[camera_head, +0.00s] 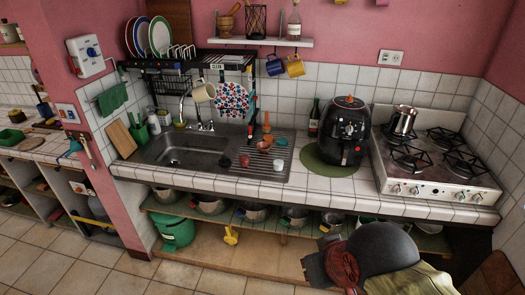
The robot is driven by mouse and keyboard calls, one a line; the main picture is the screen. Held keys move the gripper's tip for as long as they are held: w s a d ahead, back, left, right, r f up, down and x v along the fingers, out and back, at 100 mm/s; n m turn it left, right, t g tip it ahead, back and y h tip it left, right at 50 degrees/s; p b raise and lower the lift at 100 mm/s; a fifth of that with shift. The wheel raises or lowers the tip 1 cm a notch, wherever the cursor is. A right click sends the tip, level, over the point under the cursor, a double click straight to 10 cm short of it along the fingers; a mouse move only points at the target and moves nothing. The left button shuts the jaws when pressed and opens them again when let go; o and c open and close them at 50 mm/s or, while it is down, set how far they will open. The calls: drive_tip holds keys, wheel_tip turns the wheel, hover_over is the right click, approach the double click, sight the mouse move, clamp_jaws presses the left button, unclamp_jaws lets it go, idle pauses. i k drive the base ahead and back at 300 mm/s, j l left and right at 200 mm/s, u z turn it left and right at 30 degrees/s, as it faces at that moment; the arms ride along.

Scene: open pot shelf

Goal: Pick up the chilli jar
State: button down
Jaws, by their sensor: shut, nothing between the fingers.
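I cannot make out a chilli jar for certain in the head view. Several small cups or containers stand by the sink, among them a red one (245,161) and a white one (279,166), but no label can be read. My gripper (316,268) is at the lower right, in front of the open lower shelf. It is shut and empty, and its fingertips are small and dark here. My arm hides part of the lower shelf on the right.
Pots, such as a steel one (254,213), stand on the open shelf under the tiled counter (340,188). A green bucket (176,231) stands lower left. A black air fryer (345,130) and a gas stove (436,165) occupy the counter's right. The lower board (235,255) is mostly bare.

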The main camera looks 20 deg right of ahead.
sight(244, 158)
drive_tip(key=i+j+u, duration=0.15)
drive_tip(key=i, duration=0.5)
drive_tip(key=i+j+u, duration=0.15)
drive_tip(key=i, duration=0.5)
